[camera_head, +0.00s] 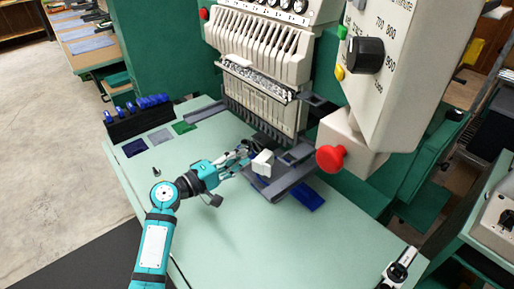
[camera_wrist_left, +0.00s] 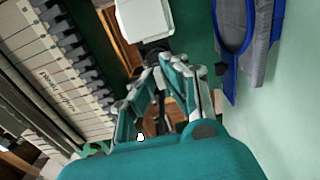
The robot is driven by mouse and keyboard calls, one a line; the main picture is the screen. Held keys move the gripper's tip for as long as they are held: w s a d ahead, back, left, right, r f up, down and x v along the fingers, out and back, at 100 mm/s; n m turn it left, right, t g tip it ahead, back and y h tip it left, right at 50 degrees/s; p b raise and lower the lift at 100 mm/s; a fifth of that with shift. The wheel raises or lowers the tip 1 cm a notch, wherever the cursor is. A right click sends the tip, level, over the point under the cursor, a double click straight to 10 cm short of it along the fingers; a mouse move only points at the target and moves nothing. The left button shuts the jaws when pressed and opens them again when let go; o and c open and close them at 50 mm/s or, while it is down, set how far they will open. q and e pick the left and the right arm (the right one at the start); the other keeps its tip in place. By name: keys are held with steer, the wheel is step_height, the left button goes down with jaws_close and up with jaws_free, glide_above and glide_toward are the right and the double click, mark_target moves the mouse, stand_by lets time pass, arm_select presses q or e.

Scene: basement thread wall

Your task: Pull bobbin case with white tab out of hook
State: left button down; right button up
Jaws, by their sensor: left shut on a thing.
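My left gripper (camera_head: 250,152) reaches in from the left to the hook area under the embroidery machine's needle heads. In the left wrist view its fingertips (camera_wrist_left: 160,64) are close together on a small dark piece, which I take to be the bobbin case; the fingers hide most of it. A white block (camera_head: 263,162) stands right at the fingertips, and also shows just beyond them in the left wrist view (camera_wrist_left: 143,20). I cannot tell whether it is the case's tab or part of the hook.
Grey machine arms (camera_head: 290,182) surround the hook area. A red knob (camera_head: 331,158) and a control box (camera_head: 385,75) overhang on the right. A dark rack with blue pieces (camera_head: 138,118) stands at the table's left edge. The pale green table front (camera_head: 260,240) is clear.

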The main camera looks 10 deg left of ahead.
arm_select(q)
steer(key=s+a+r+p, duration=0.1)
steer(key=s+a+r, duration=0.1)
steer(key=s, duration=0.1)
steer(key=shift+s+a+p, duration=0.1)
steer(key=shift+a+p, duration=0.15)
steer(key=shift+p, duration=0.1)
steer(key=shift+d, duration=0.1)
